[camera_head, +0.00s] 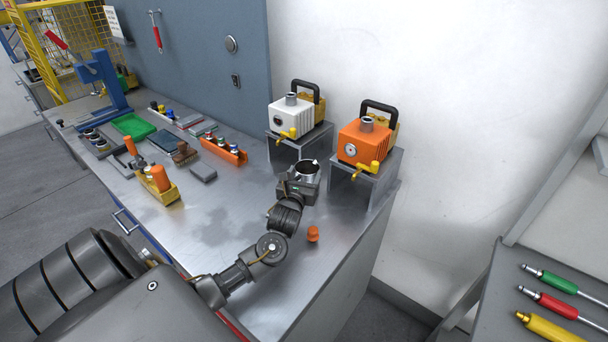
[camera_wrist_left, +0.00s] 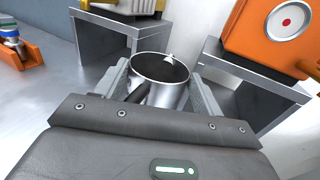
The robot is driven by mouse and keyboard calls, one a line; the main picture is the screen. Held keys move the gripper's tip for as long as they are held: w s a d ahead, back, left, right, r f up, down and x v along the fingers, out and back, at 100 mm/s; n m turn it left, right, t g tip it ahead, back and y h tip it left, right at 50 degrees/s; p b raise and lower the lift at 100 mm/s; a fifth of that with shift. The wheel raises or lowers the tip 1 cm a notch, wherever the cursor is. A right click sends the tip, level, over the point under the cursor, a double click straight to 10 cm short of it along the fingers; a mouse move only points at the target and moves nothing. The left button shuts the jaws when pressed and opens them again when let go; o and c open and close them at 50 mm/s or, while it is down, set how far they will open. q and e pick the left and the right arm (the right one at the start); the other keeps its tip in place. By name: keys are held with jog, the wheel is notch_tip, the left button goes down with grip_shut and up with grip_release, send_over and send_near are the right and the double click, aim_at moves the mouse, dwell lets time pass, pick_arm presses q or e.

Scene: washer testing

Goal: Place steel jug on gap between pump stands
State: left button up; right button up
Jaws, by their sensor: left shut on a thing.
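The steel jug (camera_head: 309,169) is a shiny open-topped cylinder, and it also shows in the left wrist view (camera_wrist_left: 160,72). My left gripper (camera_head: 301,180) is shut on the jug, with a finger on either side of it in the left wrist view (camera_wrist_left: 160,85). The jug is upright, in front of the gap between the two pump stands. The left stand (camera_head: 286,142) carries a white pump (camera_head: 293,117). The right stand (camera_head: 378,178) carries an orange pump (camera_head: 362,142). The jug's base is hidden, so I cannot tell whether it touches the bench. My right gripper is not in view.
A small orange piece (camera_head: 313,234) sits on the metal bench (camera_head: 215,220) near its right edge. An orange rack (camera_head: 223,151) and a grey block (camera_head: 203,173) lie to the left. The wall (camera_head: 440,130) is behind the stands.

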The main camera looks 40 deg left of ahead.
pick_arm(q)
jog(key=o, duration=1.3)
jog(key=shift+f, duration=0.1)
jog(key=v, duration=0.6)
jog(key=p+v, duration=0.2)
jog(key=v, duration=0.4)
jog(key=shift+p, duration=0.4)
